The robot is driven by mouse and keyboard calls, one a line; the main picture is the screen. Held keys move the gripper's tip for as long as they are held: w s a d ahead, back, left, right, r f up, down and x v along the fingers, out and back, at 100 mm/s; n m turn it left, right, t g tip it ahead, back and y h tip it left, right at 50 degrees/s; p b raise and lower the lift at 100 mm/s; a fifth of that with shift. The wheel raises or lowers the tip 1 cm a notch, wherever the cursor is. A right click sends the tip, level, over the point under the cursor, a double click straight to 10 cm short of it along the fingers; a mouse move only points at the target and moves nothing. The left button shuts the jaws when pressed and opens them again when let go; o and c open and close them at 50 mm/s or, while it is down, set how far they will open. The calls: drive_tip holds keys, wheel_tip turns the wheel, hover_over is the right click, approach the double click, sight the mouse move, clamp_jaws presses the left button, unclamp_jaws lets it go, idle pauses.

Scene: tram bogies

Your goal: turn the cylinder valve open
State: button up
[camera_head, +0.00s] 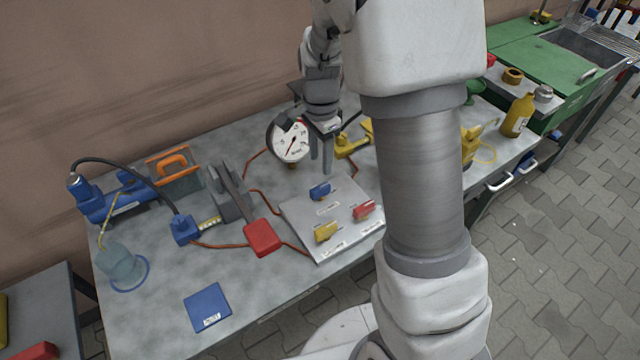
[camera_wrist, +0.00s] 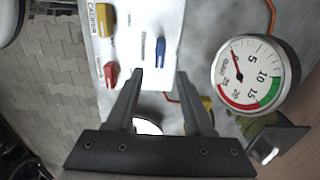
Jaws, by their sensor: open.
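A pale valve panel (camera_head: 293,213) lies on the workbench, with a blue handle (camera_head: 320,191), a red handle (camera_head: 364,209) and a yellow handle (camera_head: 326,232). Each has a small label; I cannot read which one is the cylinder valve. In the wrist view the blue handle (camera_wrist: 160,52) shows just past and between my fingertips, with the red handle (camera_wrist: 111,74) and yellow handle (camera_wrist: 104,20) to the left. My gripper (camera_head: 322,163) is open and empty, pointing down above the panel's back edge; its fingers (camera_wrist: 160,80) appear apart from the blue handle.
A round pressure gauge (camera_head: 291,142) stands close beside my gripper; it is at the right in the wrist view (camera_wrist: 252,76). A red-ended lever pedal (camera_head: 262,238) and a blue pump (camera_head: 110,196) are to the left. Yellow parts (camera_head: 352,142) stand behind.

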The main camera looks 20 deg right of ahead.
sight(320, 187)
wheel_tip(320, 187, down, 9)
drive_tip(key=shift+f+b, duration=0.1)
drive_tip(key=shift+b, duration=0.6)
clamp_jaws()
